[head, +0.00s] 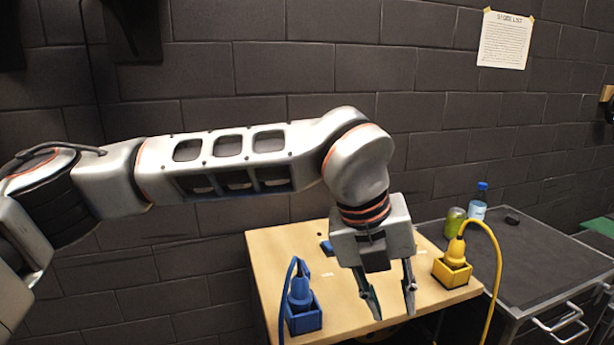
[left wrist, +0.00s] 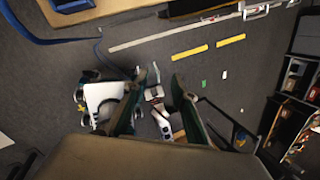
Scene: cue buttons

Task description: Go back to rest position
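My left gripper (head: 392,302) hangs from the arm that reaches in from the left, fingers pointing down over the front part of the wooden table (head: 285,243). Its two fingers are apart with nothing between them; they also show apart in the left wrist view (left wrist: 158,80). A blue box (head: 304,318) with a blue plug-like piece and cable stands left of the gripper. A yellow box (head: 452,273) with a yellow plug-like piece and cable stands right of it. The gripper touches neither box. A small blue item (head: 327,247) behind the gripper is partly hidden. My right gripper is not in view.
A dark-topped metal cart (head: 540,262) stands right of the table, with a green can (head: 454,222), a clear bottle (head: 478,203) and a small black object (head: 512,218). A dark block wall closes the back. The left wrist view shows floor with yellow strips (left wrist: 190,52) and a shelf (left wrist: 295,85).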

